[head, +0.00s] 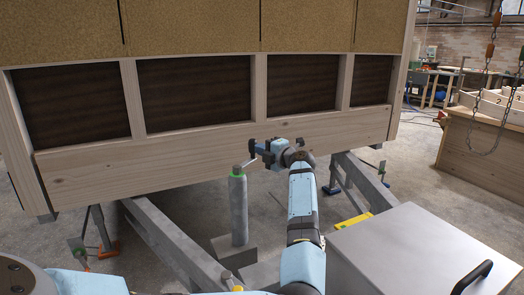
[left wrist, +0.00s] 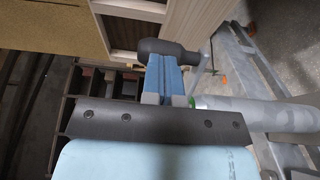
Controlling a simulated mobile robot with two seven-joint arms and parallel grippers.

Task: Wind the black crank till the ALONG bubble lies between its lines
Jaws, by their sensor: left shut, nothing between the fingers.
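The crank sits on top of a grey jack post (head: 239,212) with a green collar (head: 238,172). Its black grip (head: 252,147) stands at the end of a bent metal arm. In the left wrist view, the black grip (left wrist: 168,47) lies across just beyond my fingertips, and the metal crank arm (left wrist: 201,66) runs down beside them toward the green collar. My left gripper (head: 262,151) is shut and empty, its blue fingers close to the grip; whether they touch it I cannot tell. My right gripper is not in view. No ALONG bubble can be made out.
The hut's timber frame (head: 215,150) stands right behind the crank. Grey drawbar beams (head: 172,244) run beneath. A yellow bar (head: 353,221) lies beside a grey box (head: 420,262) with a black handle at front right. A wooden bench and hanging chain stand at the right.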

